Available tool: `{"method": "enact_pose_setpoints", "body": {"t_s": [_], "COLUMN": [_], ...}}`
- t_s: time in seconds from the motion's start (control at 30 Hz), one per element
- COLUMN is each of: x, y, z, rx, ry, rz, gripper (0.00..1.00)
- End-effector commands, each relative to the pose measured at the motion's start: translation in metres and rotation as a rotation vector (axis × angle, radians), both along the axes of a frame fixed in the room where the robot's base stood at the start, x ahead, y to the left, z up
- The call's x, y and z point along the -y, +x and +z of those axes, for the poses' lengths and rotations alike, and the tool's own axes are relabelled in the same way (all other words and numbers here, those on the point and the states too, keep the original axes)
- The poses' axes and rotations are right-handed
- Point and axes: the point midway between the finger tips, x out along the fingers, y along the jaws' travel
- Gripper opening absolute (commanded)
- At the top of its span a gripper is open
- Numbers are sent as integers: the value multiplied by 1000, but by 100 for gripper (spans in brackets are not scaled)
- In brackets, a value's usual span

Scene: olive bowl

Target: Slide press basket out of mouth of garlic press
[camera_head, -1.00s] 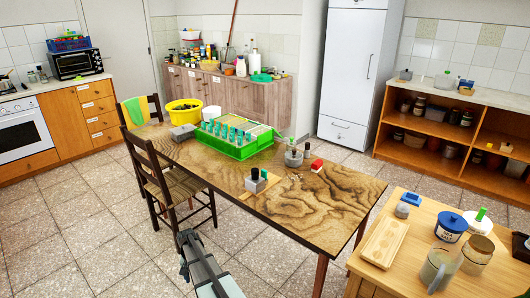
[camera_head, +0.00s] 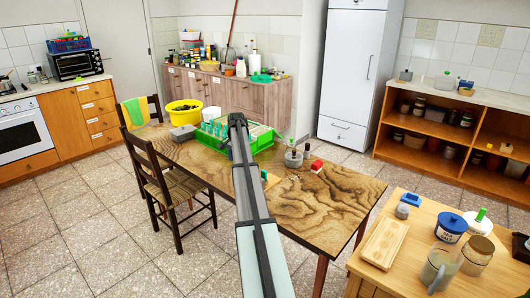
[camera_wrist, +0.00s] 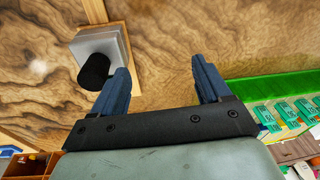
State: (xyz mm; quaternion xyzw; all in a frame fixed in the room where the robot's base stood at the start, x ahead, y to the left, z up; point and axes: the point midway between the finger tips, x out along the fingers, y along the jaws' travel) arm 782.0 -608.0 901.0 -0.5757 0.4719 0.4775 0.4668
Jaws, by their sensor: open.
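A grey block (camera_wrist: 102,42) with a black cylindrical knob (camera_wrist: 96,71) sits on a small wooden board (camera_wrist: 126,62) in the wrist view. It may be the garlic press with its basket, but I cannot tell. In the head view my gripper (camera_head: 237,119) overlaps the green rack.
A green rack (camera_head: 262,147) with teal clips stands at the table's back. A round grey holder (camera_head: 293,160) with upright handles and a red block (camera_head: 317,166) stand to the right. The wooden table (camera_head: 325,205) is bare at the front right.

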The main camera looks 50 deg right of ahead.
Motion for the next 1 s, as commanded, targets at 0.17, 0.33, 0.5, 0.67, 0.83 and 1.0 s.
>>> {"method": "enact_pose_setpoints", "body": {"t_s": [0.17,0.33,0.5,0.67,0.83,1.0], "x": [59,82,87,86,86,86], "y": [-52,-80,-88,-88,-88,-87], "z": [24,34,31,14,-14,-41], "rx": [-57,-87,-94,-95,-95,-95], "ry": [60,95,105,105,105,105], "rz": [-76,-108,-116,-115,-115,-115], "gripper": [77,77,77,77,77,77]}}
